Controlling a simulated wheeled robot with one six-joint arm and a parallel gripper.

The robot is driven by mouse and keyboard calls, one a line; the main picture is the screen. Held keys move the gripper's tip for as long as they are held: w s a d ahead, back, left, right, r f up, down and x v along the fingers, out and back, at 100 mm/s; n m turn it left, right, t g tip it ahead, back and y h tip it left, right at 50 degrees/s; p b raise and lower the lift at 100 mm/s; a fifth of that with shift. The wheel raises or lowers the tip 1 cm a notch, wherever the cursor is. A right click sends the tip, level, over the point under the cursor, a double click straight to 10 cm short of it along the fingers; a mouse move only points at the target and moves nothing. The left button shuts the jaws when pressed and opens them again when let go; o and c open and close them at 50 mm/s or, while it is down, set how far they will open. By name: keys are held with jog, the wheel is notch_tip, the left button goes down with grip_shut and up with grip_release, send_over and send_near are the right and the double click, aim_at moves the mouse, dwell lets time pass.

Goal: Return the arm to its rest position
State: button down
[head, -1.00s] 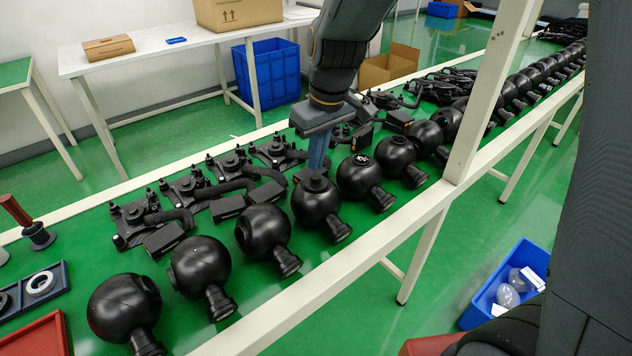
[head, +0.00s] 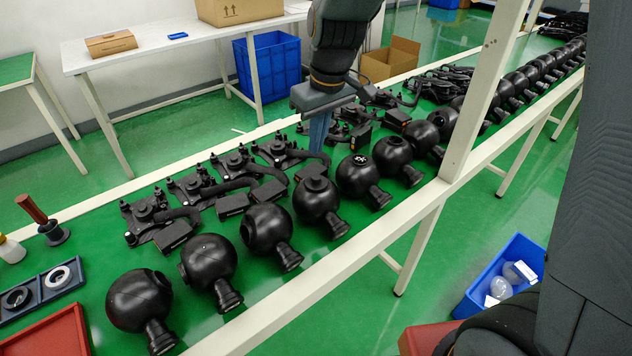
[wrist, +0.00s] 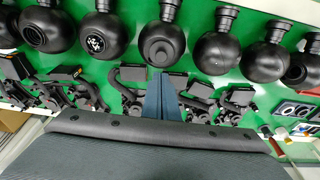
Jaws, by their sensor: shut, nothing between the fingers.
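My gripper (head: 317,146) points down over the green bench, with its blue-grey fingers together and nothing between them. In the head view it is behind a black ball-shaped camera (head: 317,199) in the middle of the front row. In the wrist view the shut fingers (wrist: 161,82) point toward the same row of black balls, just below a ball (wrist: 162,45) near the picture's middle. I cannot tell the exact height of the fingertips above the bench.
Black ball cameras and gimbal frames (head: 202,186) line the bench. A white post (head: 487,85) rises at the bench's front edge. A red tray (head: 48,335), a parts tray (head: 45,288) and a handled tool (head: 43,220) are at left. A blue bin (head: 505,280) is on the floor.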

jog(key=s+d+f+m, duration=0.2)
jog(key=s+d+m, duration=0.1)
jog(key=s+d, duration=0.4)
jog(key=s+d+f+m+h, duration=0.1)
jog(key=s+d+f+m, duration=0.1)
jog(key=s+d, duration=0.5)
jog(key=shift+s+d+f+m+g, duration=0.15)
jog(key=shift+s+d+m+g, duration=0.25)
jog(key=shift+m, duration=0.5)
jog(key=shift+a, duration=0.1)
